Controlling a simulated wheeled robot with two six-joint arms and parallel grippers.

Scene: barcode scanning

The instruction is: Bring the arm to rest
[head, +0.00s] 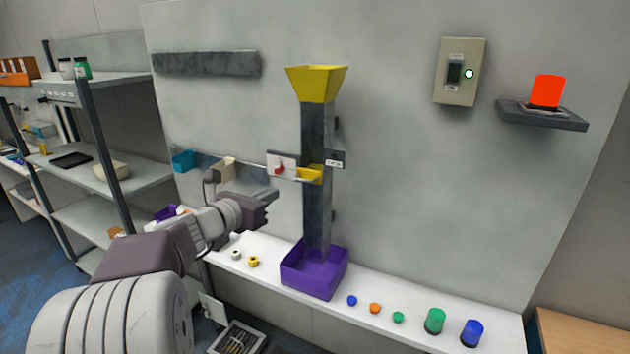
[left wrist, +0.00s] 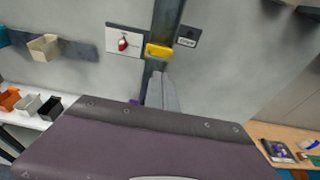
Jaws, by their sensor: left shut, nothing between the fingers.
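My left gripper (head: 268,197) is raised in front of the wall, to the left of the grey chute and above the white shelf. Its fingers also show in the left wrist view (left wrist: 161,92), pressed together with nothing between them. The chute (head: 317,215) stands upright with a yellow funnel (head: 317,84) on top and a purple bin (head: 312,272) at its foot. A small yellow piece (head: 310,175) sits on the chute's middle; the gripper is apart from it in the head view. My right gripper is not in view.
A panel with a red knob (head: 280,165) is just left of the chute. Several small coloured parts and cylinders (head: 434,321) stand on the white shelf (head: 390,325). A metal rack (head: 110,190) stands at the left. A glowing red lamp (head: 547,91) is at the upper right.

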